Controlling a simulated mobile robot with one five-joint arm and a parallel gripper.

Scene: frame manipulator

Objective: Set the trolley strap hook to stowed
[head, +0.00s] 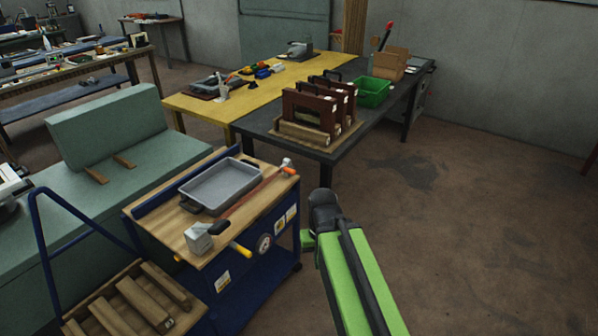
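The trolley (262,283) is blue with a wooden top and stands left of my arm. A reddish strap or bar (246,202) runs across its top, from a grey block with a dark knob (198,240) at the near left corner to a small orange and white piece (286,166) at the far right corner. I cannot tell which part is the strap hook or how it is set. A yellow handle (240,249) sticks out at the front edge. My green arm reaches up just right of the trolley; its dark end (323,207) is apart from the top, and the fingers cannot be made out.
A grey metal tray (220,186) sits on the trolley top. A wooden slatted pallet (130,304) lies at the lower left, by a blue tube frame (44,240). A dark table (335,151) with brown frames and a green bin (372,92) stands behind. Floor at right is clear.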

